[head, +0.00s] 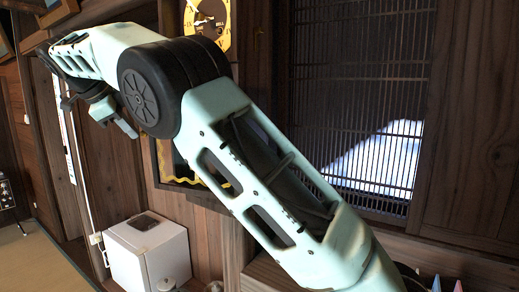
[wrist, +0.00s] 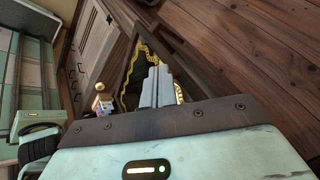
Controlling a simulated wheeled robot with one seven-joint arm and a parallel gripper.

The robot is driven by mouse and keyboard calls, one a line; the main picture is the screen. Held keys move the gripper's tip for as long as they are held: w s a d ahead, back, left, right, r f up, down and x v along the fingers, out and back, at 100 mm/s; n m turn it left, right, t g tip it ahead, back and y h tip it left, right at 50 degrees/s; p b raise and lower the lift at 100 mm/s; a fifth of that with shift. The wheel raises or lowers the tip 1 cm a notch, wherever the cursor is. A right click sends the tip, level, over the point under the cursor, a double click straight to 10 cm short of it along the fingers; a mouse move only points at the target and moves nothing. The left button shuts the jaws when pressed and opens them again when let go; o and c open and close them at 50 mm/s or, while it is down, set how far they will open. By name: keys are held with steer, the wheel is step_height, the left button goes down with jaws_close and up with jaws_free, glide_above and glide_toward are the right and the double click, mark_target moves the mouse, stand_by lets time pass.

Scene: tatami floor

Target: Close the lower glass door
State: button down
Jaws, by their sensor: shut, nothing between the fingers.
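The wall clock (head: 207,28) has a gold face and a dark case, and stands behind my arm in the head view. Below the face, part of the lower glass door area (head: 218,181) shows with yellow wavy trim; my arm hides much of it. In the wrist view a dark-framed glass panel with the same gold trim (wrist: 146,48) appears behind my fingers. My gripper (wrist: 157,68) is shut and empty, its fingertips in front of that panel. I cannot tell whether they touch it or how far the door stands open. In the head view my gripper (head: 128,130) is at the left.
A white box (head: 150,250) stands low beside the wood wall. A dark lattice window (head: 360,90) fills the right. Small coloured cones (head: 448,284) sit at the lower right. In the wrist view a small figurine (wrist: 103,103) stands near the panel. Tatami floor (head: 35,262) is open at lower left.

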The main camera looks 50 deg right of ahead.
steer(key=w+d+p, duration=0.2)
steer(key=w+d, duration=0.1)
steer(key=d, duration=0.4)
steer(key=shift+w, duration=0.4)
steer(key=shift+d, duration=0.15)
steer(key=shift+s, duration=0.1)
